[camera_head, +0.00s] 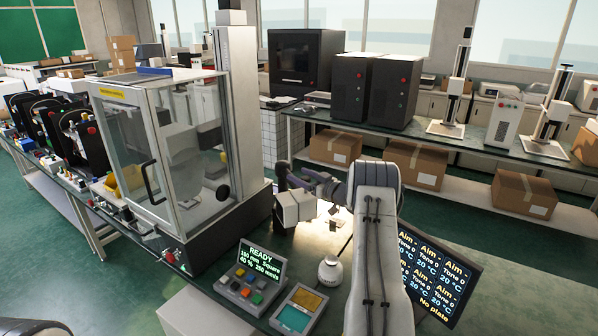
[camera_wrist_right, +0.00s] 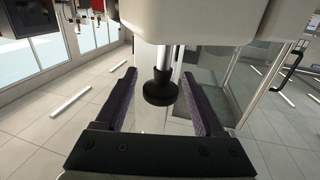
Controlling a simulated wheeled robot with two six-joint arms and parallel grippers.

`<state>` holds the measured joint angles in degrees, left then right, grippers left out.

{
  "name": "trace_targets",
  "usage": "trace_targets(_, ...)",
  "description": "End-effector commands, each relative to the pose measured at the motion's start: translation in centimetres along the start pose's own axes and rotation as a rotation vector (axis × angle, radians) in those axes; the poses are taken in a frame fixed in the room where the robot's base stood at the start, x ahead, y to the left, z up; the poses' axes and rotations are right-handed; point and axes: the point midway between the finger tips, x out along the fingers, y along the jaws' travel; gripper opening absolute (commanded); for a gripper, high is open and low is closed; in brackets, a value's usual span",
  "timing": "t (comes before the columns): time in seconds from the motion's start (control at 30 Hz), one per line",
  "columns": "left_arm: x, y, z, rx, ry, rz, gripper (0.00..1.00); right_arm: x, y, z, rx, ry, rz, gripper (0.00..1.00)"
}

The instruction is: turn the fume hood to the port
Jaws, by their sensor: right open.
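A glass-walled cabinet (camera_head: 170,150) with a pale frame, yellow label and black door handle stands on the left bench; I cannot tell whether it is the fume hood. Contact is not clear. I cannot identify the port.
A keypad showing READY (camera_head: 250,278), a teal-and-yellow panel (camera_head: 299,309), a small white vessel (camera_head: 330,271) and a dark display (camera_head: 438,275) are near my right arm. Dark cabinets (camera_head: 390,90) stand on the back bench, with cardboard boxes (camera_head: 415,163) below.

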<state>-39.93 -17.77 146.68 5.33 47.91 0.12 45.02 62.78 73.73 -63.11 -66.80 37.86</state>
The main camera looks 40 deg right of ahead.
Motion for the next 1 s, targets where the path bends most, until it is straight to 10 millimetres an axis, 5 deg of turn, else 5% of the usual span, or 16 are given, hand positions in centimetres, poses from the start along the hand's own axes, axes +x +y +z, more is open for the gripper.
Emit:
trace_targets(0.4,-0.34,0.02,-0.02,0.0,0.0,0.0,0.5,1.03,-0.01,0.06,0.001,0.0,0.001,0.71)
trace_targets(0.6,-0.35,0.03,-0.02,0.0,0.0,0.0,0.5,1.01,-0.01,0.04,0.0,0.0,0.001,0.0)
trace_targets(1.0,-0.35,0.03,-0.02,0.0,0.0,0.0,0.5,0.99,0.0,0.03,0.001,0.0,0.001,0.0)
